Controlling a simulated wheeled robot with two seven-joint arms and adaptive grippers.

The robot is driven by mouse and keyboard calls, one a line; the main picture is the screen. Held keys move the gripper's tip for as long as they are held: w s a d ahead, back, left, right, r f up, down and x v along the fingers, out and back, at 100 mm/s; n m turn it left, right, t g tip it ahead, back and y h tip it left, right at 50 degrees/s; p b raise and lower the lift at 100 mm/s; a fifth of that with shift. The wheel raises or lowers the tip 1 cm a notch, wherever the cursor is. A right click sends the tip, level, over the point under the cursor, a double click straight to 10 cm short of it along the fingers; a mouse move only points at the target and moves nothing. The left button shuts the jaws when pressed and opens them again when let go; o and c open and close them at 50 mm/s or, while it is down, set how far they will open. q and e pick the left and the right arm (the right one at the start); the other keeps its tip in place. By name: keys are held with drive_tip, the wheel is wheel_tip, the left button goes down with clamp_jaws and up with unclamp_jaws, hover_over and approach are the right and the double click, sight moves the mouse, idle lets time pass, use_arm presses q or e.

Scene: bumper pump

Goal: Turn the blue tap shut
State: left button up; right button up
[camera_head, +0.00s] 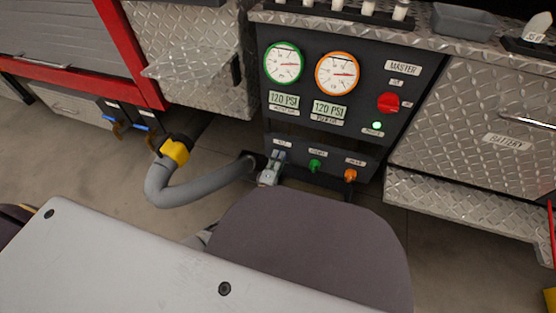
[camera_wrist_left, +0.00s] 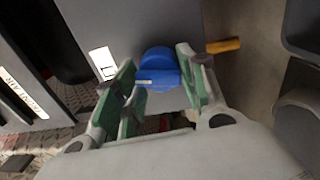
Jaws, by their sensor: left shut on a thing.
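The blue tap (camera_wrist_left: 160,68) shows in the left wrist view between the green-padded fingers of my left gripper (camera_wrist_left: 157,76). The gripper is shut on the tap. In the head view my left gripper (camera_head: 271,168) is at the left end of the lower tap row on the dark pump panel (camera_head: 330,130). There it hides the blue tap. A small white mark lies across the tap's face. My right gripper is not in view.
A green tap (camera_head: 314,165) and an orange tap (camera_head: 350,175) sit right of my gripper. A grey hose (camera_head: 205,190) with a yellow coupling (camera_head: 175,152) curves close on the left. Two gauges and a red master switch (camera_head: 388,102) are above. Metal cabinets flank the panel.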

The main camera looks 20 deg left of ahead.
use_arm(q)
drive_tip(key=shift+a+f+n, duration=0.15)
drive_tip(key=shift+f+n, duration=0.05)
drive_tip(key=shift+n, duration=1.2)
drive_tip(key=o, duration=0.9)
drive_tip(key=shift+c, duration=0.2)
drive_tip(key=shift+o, duration=0.5)
drive_tip(key=shift+s, duration=0.15)
drive_tip(key=s, duration=1.1)
drive_tip(key=shift+s+f, duration=0.35)
drive_tip(key=shift+a, duration=0.1)
